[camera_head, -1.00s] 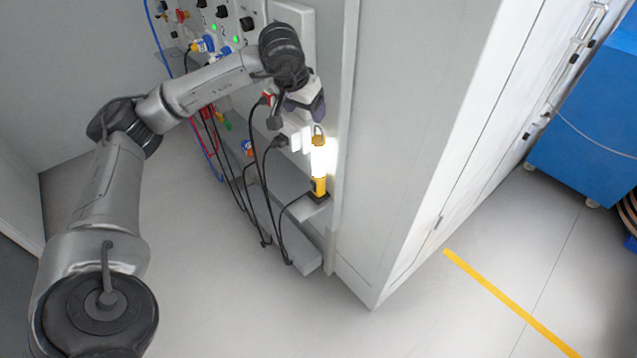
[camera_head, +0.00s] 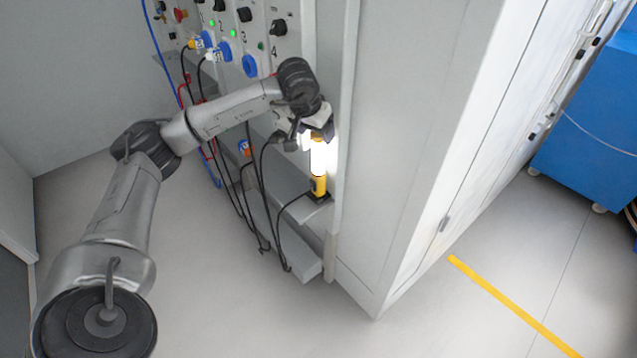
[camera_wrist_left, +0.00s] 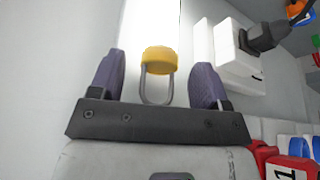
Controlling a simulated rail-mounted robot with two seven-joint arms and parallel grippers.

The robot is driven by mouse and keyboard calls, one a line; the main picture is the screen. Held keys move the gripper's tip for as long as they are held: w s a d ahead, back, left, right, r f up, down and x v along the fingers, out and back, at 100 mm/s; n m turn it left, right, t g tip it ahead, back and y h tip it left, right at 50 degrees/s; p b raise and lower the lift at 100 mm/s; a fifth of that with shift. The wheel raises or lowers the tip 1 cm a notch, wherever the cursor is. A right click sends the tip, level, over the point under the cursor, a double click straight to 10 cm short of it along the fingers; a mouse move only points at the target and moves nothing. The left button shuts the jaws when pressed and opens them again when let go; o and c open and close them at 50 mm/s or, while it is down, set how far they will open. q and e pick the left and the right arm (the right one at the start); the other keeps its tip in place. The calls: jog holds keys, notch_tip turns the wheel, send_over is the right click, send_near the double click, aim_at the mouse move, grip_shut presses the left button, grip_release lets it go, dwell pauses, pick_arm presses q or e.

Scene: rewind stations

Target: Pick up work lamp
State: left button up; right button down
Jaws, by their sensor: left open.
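The work lamp (camera_head: 318,160) stands upright on a small ledge at the side of the panel, its tube glowing white above a yellow base. In the left wrist view its yellow top cap (camera_wrist_left: 160,60) with a grey wire hook shows between the two purple fingers. My left gripper (camera_head: 319,133) is at the lamp's top end. In the left wrist view my left gripper (camera_wrist_left: 160,82) is open, with a finger on each side of the cap and hook and gaps between. My right gripper is in neither view.
A panel (camera_head: 262,28) with knobs, blue sockets and hanging cables is behind my left arm. A white socket block (camera_wrist_left: 228,60) with a black plug is close to the right finger. A tall grey cabinet (camera_head: 400,130) is right of the lamp. The floor in front is clear.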

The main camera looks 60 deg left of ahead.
pick_arm(q)
jog(key=shift+w+a+f, duration=0.1)
jog(key=shift+w+f, duration=0.1)
jog(key=shift+f, duration=0.2)
jog(key=shift+c, duration=0.3)
grip_shut()
jog(key=shift+r, duration=0.1)
